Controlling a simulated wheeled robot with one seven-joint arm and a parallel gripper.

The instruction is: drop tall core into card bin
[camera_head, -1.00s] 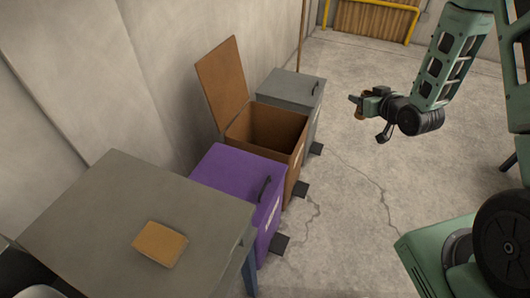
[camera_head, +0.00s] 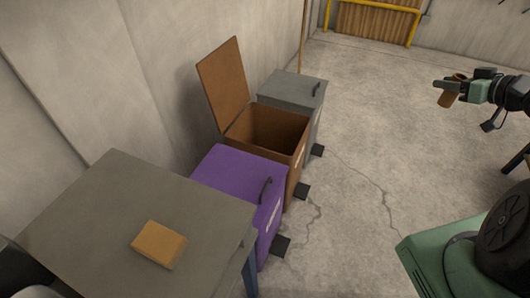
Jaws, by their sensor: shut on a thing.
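My gripper (camera_head: 446,90) is in the air over bare floor at the right of the head view. It is shut on a small brown core (camera_head: 449,92), which is partly hidden by the jaws. The card bin, taken to be the brown bin (camera_head: 297,163), stands left of the gripper with clear space between them. Its brown lid (camera_head: 222,84) stands open against the wall, and its inside looks empty as far as I can see.
A purple bin (camera_head: 236,178) and a grey bin (camera_head: 291,88), both with shut lids, stand on either side of the brown bin. A grey table (camera_head: 90,215) with a tan block (camera_head: 159,244) is at the front left. The floor (camera_head: 370,130) right of the bins is clear.

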